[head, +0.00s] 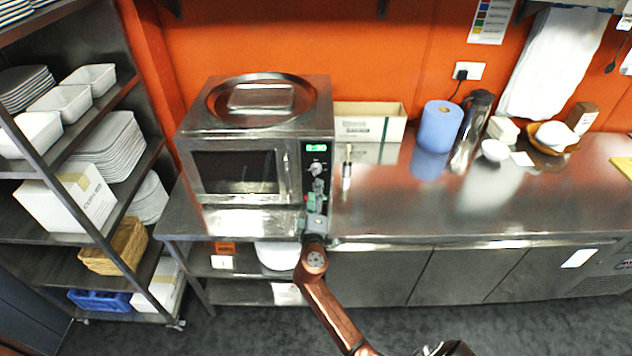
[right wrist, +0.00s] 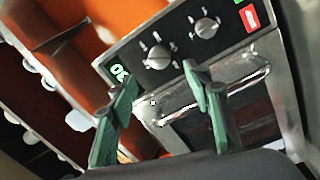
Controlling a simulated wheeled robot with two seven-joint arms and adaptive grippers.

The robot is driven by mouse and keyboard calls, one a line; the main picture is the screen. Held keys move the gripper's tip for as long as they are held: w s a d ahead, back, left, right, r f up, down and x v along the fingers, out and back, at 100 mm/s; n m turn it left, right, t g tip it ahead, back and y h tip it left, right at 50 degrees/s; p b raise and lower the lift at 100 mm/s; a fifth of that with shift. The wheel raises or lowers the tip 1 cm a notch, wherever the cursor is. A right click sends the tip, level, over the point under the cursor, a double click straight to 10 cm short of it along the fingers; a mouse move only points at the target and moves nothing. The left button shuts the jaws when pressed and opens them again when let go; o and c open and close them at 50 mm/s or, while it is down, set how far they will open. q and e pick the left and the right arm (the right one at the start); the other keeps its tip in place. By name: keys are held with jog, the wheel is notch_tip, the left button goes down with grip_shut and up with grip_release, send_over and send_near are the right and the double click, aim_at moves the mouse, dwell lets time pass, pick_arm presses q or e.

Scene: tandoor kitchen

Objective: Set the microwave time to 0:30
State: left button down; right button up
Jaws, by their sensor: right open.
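The steel microwave (head: 240,165) stands on the counter with its door closed. Its control panel is on the right side, with a lit green display (head: 316,147) whose digits are too small to read. The display also shows in the right wrist view (right wrist: 119,73), tilted and only partly legible. The panel has two round knobs, one nearer the display (right wrist: 158,56) and one farther from it (right wrist: 206,27). My right gripper (head: 312,200) is in front of the lower panel, its green fingers apart and empty. In the right wrist view the fingertips (right wrist: 160,80) point toward the nearer knob, apparently without touching it. My left gripper is out of view.
A tray (head: 262,98) lies on the microwave. A white box (head: 370,122), blue paper roll (head: 438,126) and flask (head: 471,130) stand to the right. Shelving (head: 75,240) with dishes is at the left. The counter (head: 430,210) right of the microwave is mostly clear.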

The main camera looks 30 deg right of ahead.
jog(key=v, duration=0.3)
jog(key=shift+s+a, duration=0.2)
jog(key=shift+s, duration=0.05)
